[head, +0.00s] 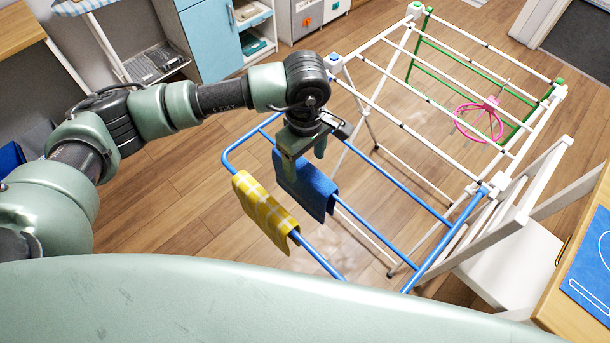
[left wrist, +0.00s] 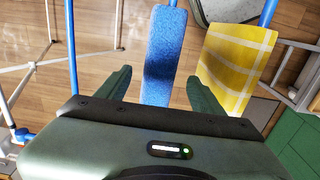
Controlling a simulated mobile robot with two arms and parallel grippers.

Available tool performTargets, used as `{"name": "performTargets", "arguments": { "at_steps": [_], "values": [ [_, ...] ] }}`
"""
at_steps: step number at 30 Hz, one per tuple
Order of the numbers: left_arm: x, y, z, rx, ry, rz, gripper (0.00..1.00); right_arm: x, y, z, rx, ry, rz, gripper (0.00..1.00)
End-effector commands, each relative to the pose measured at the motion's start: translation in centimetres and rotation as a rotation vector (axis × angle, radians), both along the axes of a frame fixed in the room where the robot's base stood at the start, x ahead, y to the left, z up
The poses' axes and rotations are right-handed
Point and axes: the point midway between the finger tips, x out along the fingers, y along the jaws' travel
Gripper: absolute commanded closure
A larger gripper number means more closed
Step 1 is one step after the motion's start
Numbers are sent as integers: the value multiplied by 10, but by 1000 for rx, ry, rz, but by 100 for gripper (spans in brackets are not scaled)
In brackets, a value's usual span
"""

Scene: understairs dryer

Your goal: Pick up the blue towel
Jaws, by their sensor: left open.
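The blue towel (head: 309,188) hangs folded over a blue rail of the drying rack, just behind the yellow checked towel. In the left wrist view the blue towel (left wrist: 163,55) lies between the two spread fingers, with a visible gap on both sides. My left gripper (head: 305,157) is open, pointing down, right over the top of the blue towel. It also shows in the left wrist view (left wrist: 158,92). It has hold of nothing. My right gripper is in neither view.
The yellow checked towel (head: 264,211) hangs close beside the blue one and also shows in the left wrist view (left wrist: 236,62). The drying rack (head: 447,222) has blue, white and green rails; a pink round hanger (head: 480,122) hangs from it. A white chair (head: 505,262) stands at the right.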

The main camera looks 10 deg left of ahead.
Motion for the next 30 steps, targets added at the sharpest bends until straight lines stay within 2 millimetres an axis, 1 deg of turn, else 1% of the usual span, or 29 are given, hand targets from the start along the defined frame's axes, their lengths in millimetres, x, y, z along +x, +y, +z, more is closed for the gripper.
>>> {"name": "performTargets", "arguments": {
  "at_steps": [1,3,6,9,12,15,18,20,21,23,24,25,26,30],
  "values": [
    [-1,0,-3,1,3,1,33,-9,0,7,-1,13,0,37],
    [-1,1,-13,2,6,1,33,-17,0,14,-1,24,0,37],
    [-1,2,-29,1,5,1,33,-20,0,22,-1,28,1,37],
    [0,1,-42,0,2,0,33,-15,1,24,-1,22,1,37],
    [0,1,-48,-1,1,0,33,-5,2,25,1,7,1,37],
    [1,1,-49,-1,0,-1,33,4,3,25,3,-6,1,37],
    [1,1,-49,-1,0,-1,33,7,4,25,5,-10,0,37],
    [1,1,-49,-1,0,-1,49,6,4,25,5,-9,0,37],
    [1,1,-49,-1,0,-1,61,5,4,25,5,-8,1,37],
    [1,1,-49,-1,0,-1,77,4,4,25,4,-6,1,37],
    [1,2,-49,-1,0,-1,88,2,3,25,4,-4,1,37],
    [1,2,-49,-1,-1,-1,97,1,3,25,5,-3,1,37],
    [1,2,-49,-1,0,0,100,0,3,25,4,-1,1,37],
    [1,2,-49,-1,-1,0,100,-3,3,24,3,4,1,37]
  ]
}}
